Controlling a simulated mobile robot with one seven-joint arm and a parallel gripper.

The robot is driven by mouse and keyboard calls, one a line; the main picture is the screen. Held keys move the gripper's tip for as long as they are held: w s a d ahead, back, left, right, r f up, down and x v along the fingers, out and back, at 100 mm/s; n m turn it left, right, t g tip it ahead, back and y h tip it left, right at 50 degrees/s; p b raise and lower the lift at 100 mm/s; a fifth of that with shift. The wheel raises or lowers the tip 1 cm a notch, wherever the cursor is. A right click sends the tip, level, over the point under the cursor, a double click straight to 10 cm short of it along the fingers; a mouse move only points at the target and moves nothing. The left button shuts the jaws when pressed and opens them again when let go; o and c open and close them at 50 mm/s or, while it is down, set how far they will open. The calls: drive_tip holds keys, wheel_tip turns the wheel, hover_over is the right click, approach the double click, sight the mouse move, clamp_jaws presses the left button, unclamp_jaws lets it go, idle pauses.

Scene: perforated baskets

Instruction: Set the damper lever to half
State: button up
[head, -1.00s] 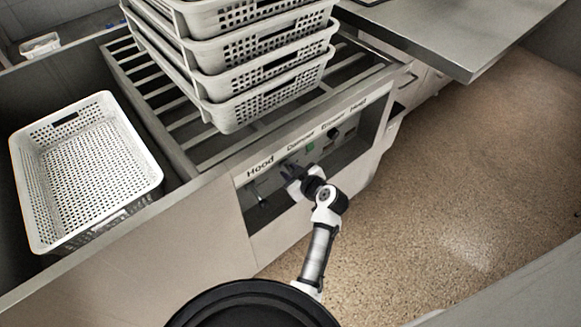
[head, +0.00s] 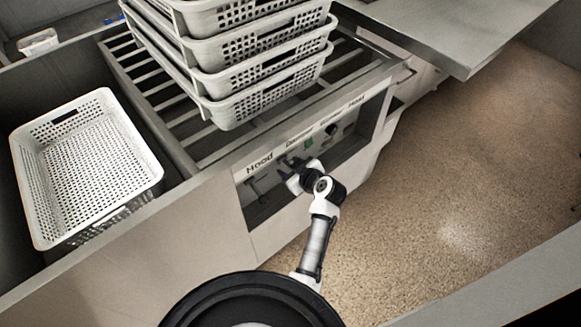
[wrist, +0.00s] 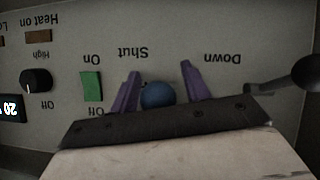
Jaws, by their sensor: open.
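The damper lever shows as a blue ball knob (wrist: 157,95) in the wrist view, just under the upside-down word "Shut" on the grey panel (wrist: 225,85). My gripper (wrist: 160,72) is open, with one purple finger on each side of the blue knob. I cannot tell whether either finger touches it. The lever's stem is hidden by the knob and my gripper body. In the head view my gripper (head: 287,166) reaches into the panel recess below the "Damper" label and covers the lever.
In the wrist view, a dark-knobbed lever (wrist: 308,72) by "Down" is at right; a green switch (wrist: 92,86) and black dial (wrist: 36,80) are at left. Stacked baskets (head: 265,95) stand on the slatted rack above. Another white basket (head: 85,165) is at left.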

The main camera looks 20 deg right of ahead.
drive_tip(key=b+v, duration=0.2)
drive_tip(key=v, duration=1.1)
drive_tip(key=shift+s, duration=0.4)
drive_tip(key=shift+d+r, duration=0.15)
